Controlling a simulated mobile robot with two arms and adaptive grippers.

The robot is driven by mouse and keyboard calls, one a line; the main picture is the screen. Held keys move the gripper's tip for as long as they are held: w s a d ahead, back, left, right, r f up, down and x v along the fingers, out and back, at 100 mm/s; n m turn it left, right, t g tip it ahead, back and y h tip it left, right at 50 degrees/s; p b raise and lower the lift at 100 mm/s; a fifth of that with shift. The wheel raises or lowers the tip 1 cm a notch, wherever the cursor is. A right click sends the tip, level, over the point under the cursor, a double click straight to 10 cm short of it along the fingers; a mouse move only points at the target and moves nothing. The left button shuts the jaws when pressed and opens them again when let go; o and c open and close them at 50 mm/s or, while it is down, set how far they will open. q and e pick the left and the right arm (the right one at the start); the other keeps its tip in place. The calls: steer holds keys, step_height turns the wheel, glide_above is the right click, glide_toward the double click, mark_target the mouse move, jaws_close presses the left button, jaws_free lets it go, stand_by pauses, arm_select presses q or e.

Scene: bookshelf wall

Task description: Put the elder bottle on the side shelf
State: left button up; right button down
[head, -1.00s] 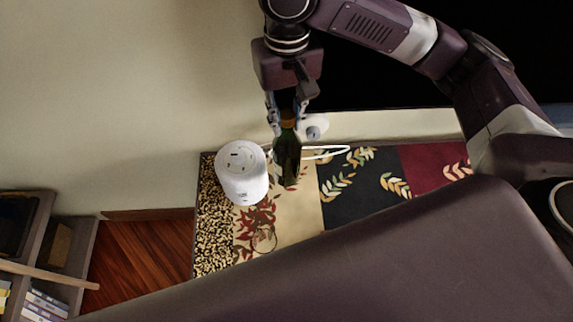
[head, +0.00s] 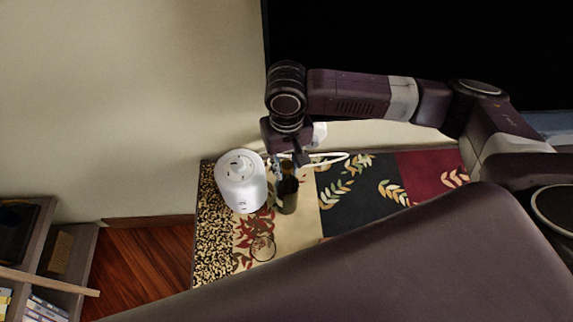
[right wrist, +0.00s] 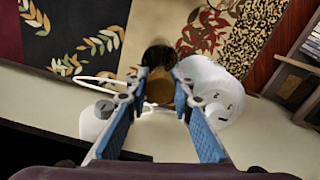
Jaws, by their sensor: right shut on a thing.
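The elder bottle (head: 288,196) is dark green with a brown-orange cap. My right gripper (head: 286,172) is shut on its upper part, and the bottle hangs down from it over the patterned surface. In the right wrist view the cap (right wrist: 160,88) sits between the blue finger pads of my right gripper (right wrist: 160,82). I cannot tell whether the bottle's base touches the surface. A wooden shelf unit (head: 50,270) stands at the lower left; I cannot tell if it is the side shelf. My left gripper is not in view.
A white cylindrical device (head: 241,183) stands close left of the bottle. A white cable loop (head: 335,158) lies behind it. The patterned surface (head: 352,205) is clear to the right. A beige wall (head: 130,100) rises behind, and a dark screen (head: 400,40) is at the top right.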

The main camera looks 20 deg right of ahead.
stand_by(0.3)
steer(key=c, duration=1.9)
jaws_free()
steer(key=shift+f, duration=0.1)
steer(key=shift+c, duration=0.2)
steer(key=shift+o, duration=1.3)
